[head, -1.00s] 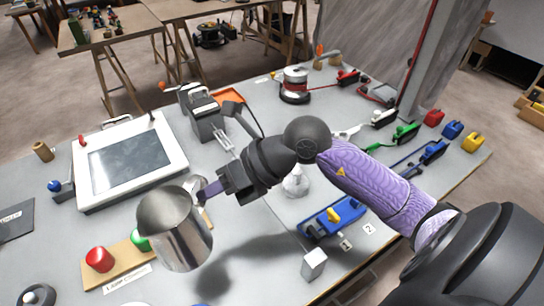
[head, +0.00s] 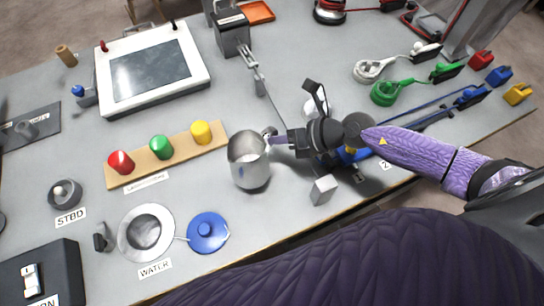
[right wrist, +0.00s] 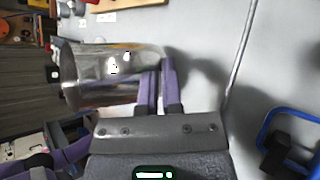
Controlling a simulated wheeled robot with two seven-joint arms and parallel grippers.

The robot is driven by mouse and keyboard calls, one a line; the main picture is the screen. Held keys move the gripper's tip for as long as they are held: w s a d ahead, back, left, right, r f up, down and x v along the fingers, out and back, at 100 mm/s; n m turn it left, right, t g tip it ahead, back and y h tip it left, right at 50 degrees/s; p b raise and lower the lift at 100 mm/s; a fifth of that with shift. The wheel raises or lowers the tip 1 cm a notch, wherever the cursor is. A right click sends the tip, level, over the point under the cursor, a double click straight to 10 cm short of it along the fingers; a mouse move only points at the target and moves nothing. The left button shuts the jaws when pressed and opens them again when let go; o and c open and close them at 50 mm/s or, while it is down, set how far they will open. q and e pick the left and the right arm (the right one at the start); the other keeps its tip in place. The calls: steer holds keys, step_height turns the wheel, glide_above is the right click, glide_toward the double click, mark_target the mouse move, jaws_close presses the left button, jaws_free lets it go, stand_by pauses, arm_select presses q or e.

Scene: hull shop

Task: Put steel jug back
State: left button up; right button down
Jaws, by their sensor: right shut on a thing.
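The steel jug (head: 248,168) is upright, with its open mouth up, in the middle of the head view, just right of the board with coloured knobs. My right gripper (head: 272,141) is shut on the jug's handle side, coming from the right. In the right wrist view the jug (right wrist: 110,75) lies sideways in the picture beside the purple fingers (right wrist: 158,85). I cannot tell how far its base is above the table. A round metal dish (head: 127,245) stands behind the WATER label, with a blue lid (head: 208,232) beside it. My left gripper is not in view.
The wooden board (head: 183,163) with red, green and yellow knobs is left of the jug. A small grey block (head: 323,190) stands near the table's front edge, right of the jug. A framed screen (head: 152,68) lies behind. Grey table (head: 215,195) is bare between board and lid.

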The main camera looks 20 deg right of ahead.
step_height(320, 180, down, 4)
steer(key=shift+f+b, duration=0.15)
steer(key=shift+b, duration=1)
steer(key=shift+r, duration=0.25)
steer(key=c, duration=1.2)
jaws_free()
steer(key=shift+f, duration=0.15)
steer(key=o, duration=0.4)
steer(key=shift+s+d+r+p, duration=0.1)
steer(key=shift+r+p, duration=0.2)
steer(key=shift+p+v, duration=1.2)
steer(key=shift+v, duration=4.6)
